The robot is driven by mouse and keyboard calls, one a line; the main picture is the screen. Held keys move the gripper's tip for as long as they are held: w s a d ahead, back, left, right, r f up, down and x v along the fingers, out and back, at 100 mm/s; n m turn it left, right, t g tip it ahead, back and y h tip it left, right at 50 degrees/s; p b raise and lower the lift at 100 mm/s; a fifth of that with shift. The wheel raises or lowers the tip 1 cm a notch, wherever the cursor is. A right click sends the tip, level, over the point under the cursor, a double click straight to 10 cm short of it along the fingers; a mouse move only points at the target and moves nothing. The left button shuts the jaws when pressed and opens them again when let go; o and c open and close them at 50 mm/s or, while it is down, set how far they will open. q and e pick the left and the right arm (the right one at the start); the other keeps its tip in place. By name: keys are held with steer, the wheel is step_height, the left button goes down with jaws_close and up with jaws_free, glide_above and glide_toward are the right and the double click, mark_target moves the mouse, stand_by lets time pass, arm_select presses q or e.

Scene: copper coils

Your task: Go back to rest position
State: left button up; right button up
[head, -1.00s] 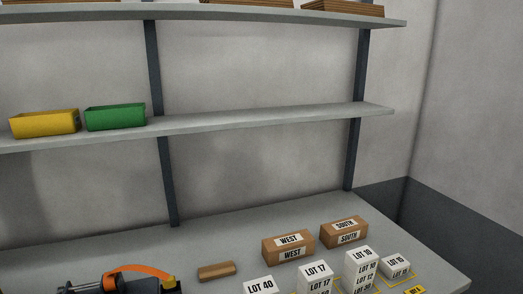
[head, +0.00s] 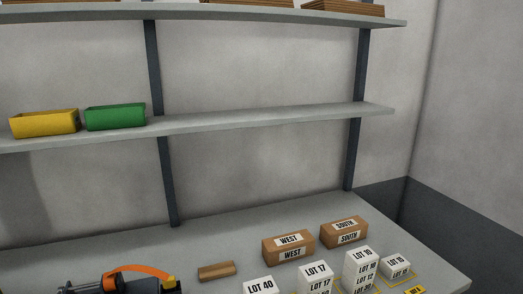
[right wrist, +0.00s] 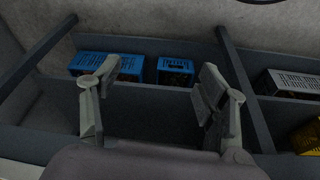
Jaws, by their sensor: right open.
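In the right wrist view my right gripper (right wrist: 160,88) is open, its two fingers apart with nothing between them. Beyond the fingers are a low shelf and blue crates, with no contact visible. Neither gripper shows in the head view, and my left gripper is not in any view.
A bench (head: 215,238) bears boxes marked WEST (head: 288,247) and SOUTH (head: 343,232), white LOT boxes (head: 361,262), a wooden block (head: 216,270) and an orange-handled tool (head: 140,270). Yellow (head: 45,123) and green (head: 115,117) bins sit on a shelf. Blue crates (right wrist: 174,71) stand low.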

step_height(320, 180, down, 12)
steer(key=s+f, duration=0.1)
steer(key=s, duration=0.1)
steer(key=s+d+f+g, duration=0.2)
steer(key=s+d+f, duration=0.1)
steer(key=s+f, duration=1.4)
steer(key=shift+f, duration=0.55)
steer(key=shift+s, duration=0.1)
